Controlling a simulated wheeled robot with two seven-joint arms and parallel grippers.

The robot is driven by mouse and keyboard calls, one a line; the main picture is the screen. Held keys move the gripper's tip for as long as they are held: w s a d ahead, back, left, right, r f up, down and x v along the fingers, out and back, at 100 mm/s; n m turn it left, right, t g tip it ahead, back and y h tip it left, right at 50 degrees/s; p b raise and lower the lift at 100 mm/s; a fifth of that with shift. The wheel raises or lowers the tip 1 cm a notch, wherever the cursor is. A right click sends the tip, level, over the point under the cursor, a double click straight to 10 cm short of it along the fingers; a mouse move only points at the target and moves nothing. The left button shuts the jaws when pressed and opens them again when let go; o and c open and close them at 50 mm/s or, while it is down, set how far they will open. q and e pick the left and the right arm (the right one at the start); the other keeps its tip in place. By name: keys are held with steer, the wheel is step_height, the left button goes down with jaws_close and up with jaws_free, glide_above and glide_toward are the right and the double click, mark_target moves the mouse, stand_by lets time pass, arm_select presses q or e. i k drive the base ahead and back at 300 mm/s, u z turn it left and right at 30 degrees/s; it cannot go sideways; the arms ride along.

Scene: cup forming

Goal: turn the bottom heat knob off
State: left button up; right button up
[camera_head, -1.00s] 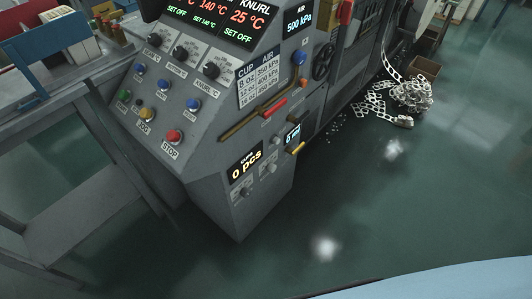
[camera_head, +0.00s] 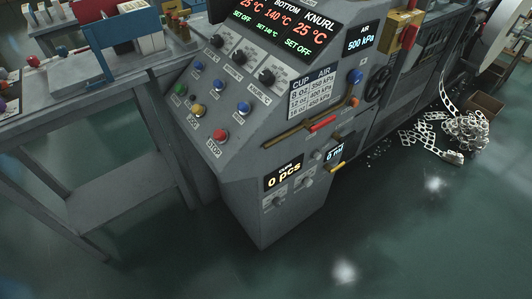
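The control panel has a row of three black heat knobs under a dark display (camera_head: 279,27). The middle knob (camera_head: 238,57) lines up with the display's BOTTOM column, which reads 140 °C with a green set line of 140 °C. The left knob (camera_head: 217,41) and the right knob (camera_head: 266,76) sit under columns that read 25 °C and SET OFF. The small labels by the knobs are too blurred to read surely, and so are the pointer directions. Neither of my grippers is in view.
Below the knobs are blue, green and yellow buttons and a red STOP button (camera_head: 220,136). A grey table (camera_head: 95,110) stands close on the left. A lever with a red grip (camera_head: 322,124) is at the right. Scrap strip (camera_head: 467,132) lies on the floor; the front floor is clear.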

mark_target(238, 57)
steer(key=k, duration=1.15)
steer(key=u, duration=0.7)
steer(key=i, duration=1.45)
steer(key=z, duration=0.6)
